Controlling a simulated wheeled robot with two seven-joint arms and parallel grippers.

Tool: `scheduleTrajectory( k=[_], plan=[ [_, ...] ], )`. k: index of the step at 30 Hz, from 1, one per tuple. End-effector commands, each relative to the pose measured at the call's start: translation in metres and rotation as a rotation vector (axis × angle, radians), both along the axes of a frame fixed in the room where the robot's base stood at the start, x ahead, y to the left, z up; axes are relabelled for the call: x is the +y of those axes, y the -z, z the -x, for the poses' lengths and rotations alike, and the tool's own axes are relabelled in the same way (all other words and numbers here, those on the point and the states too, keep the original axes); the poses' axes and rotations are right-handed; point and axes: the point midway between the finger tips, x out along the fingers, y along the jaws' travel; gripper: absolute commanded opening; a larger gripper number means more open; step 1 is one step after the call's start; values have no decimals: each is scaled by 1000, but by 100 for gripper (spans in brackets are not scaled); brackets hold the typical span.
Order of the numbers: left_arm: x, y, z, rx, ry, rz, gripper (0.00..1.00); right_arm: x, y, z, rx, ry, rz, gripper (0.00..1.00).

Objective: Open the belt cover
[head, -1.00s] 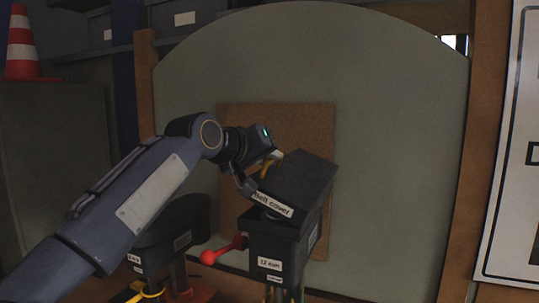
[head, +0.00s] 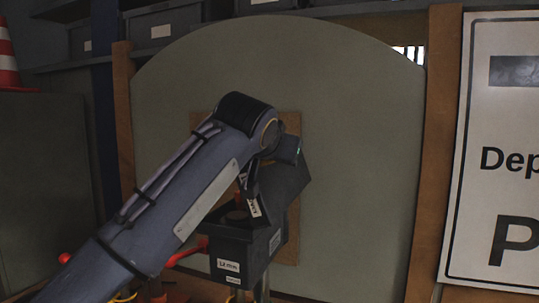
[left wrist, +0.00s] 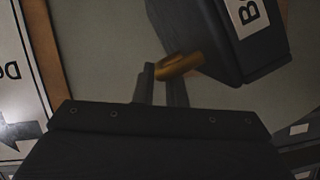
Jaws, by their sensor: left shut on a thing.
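The belt cover (head: 287,186) is a dark lid on a dark box (head: 240,252) labelled "12 mm". The lid is raised steeply, tilted up to the right, and the top of the box shows open below it. My left arm hides part of the lid and box in the head view. My left gripper (left wrist: 161,84) is shut on a brass-coloured handle (left wrist: 184,65) on the cover, whose dark body (left wrist: 225,38) shows in the left wrist view. My right gripper is not in view.
Behind the box stands a large grey-green rounded panel (head: 350,130) in a wooden frame. A red-knobbed lever (head: 188,252) sticks out left of the box. A white sign (head: 500,230) stands at the right. A traffic cone (head: 7,62) is at the upper left.

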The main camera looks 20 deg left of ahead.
Motion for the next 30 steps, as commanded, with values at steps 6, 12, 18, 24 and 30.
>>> scheduleTrajectory(
  k=[6, 12, 18, 24, 30],
  plan=[
    [-13, 4, 2, 1, 3, 6, 0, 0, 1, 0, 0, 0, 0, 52],
    [-16, 5, 3, 3, 1, 7, 0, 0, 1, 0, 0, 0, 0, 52],
    [-16, 6, 3, 4, 0, 8, 0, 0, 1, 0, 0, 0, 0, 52],
    [-16, 6, 3, 5, 1, 8, 13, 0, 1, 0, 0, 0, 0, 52],
    [-16, 6, 3, 4, 1, 7, 33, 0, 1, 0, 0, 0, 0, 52]
  ],
)
